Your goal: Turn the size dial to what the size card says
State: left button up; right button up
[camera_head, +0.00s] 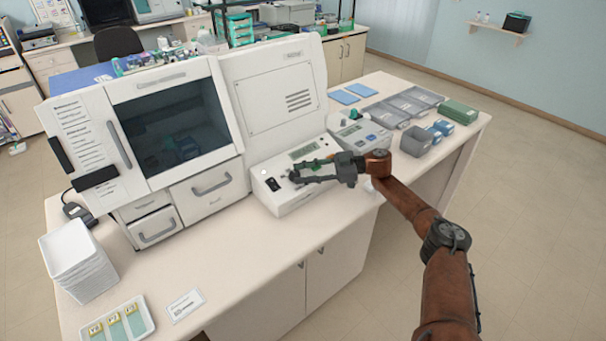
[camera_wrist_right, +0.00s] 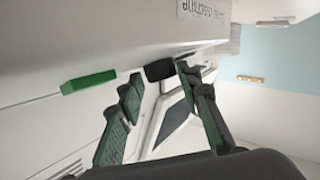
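My right gripper (camera_head: 296,177) is over the low front panel (camera_head: 290,205) of the large white machine, its fingers pointing left. In the right wrist view its two fingers (camera_wrist_right: 158,82) are spread apart. A dark round knob (camera_wrist_right: 158,71), possibly the size dial, shows just beyond and between the fingertips. I cannot tell whether they touch it, and its setting is not readable. A green bar-shaped part (camera_wrist_right: 88,82) sticks out of the panel beside it. A small printed white card (camera_head: 184,305) lies at the table's front; its text is too small to read. My left gripper is not seen.
A black switch (camera_head: 272,184) is on the panel left of my gripper. A smaller device (camera_head: 362,134) stands to the right, then grey trays (camera_head: 385,114). A white stack (camera_head: 75,250) and a slide tray (camera_head: 147,325) are at left. The table front is mostly clear.

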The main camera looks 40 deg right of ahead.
jog(key=shift+o, duration=1.4)
jog(key=v, duration=1.2)
jog(key=shift+s, duration=0.1)
